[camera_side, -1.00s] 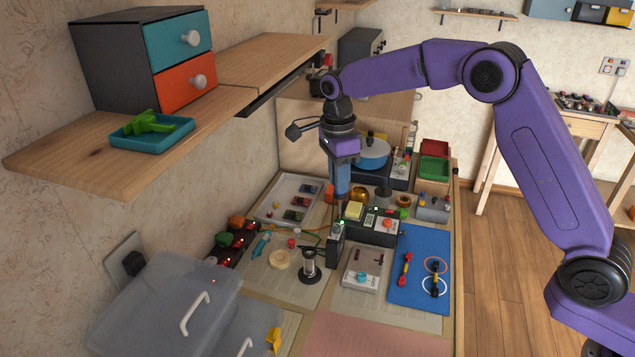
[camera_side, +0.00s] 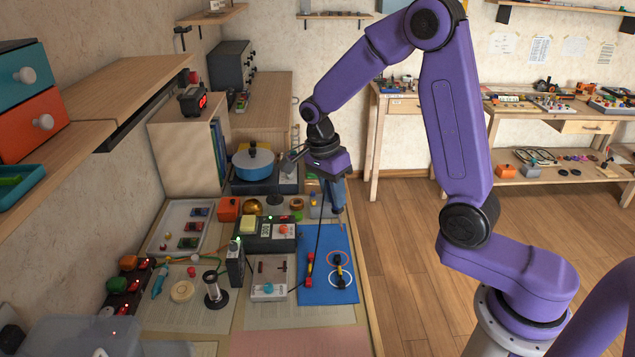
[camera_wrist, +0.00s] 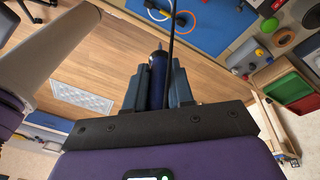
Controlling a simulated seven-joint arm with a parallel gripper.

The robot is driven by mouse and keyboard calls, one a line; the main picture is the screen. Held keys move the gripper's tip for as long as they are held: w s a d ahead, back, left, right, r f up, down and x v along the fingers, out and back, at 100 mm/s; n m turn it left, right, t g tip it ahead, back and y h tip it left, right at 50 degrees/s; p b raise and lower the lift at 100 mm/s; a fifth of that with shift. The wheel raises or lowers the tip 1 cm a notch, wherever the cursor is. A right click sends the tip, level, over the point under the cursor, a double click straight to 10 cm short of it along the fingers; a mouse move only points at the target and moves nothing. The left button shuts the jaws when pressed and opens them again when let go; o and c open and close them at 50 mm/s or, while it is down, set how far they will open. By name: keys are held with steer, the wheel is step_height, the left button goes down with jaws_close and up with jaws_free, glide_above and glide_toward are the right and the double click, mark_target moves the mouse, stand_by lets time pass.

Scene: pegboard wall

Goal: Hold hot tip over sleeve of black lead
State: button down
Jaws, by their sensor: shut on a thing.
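The black lead (camera_side: 340,270) lies on the blue mat (camera_side: 318,290), across an orange ring and a white ring. My gripper (camera_side: 335,192) is shut on a blue-handled hot tool (camera_wrist: 158,72) with a dark cable. It hangs behind the black lead, near the mat's far right corner and apart from the lead. In the wrist view the jaws (camera_wrist: 158,85) clasp the handle from both sides.
A black station (camera_side: 262,232) with a green light stands left of my gripper, behind the mat. A slim black unit (camera_side: 235,262) and a grey box (camera_side: 268,291) stand left of the mat. A blue pan (camera_side: 253,168) stands behind. The floor right of the bench is clear.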

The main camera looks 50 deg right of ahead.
step_height(320, 180, down, 12)
steer(key=shift+f, duration=0.2)
stand_by(0.7)
steer(key=shift+r, duration=0.1)
stand_by(2.8)
steer(key=shift+r, duration=2.45)
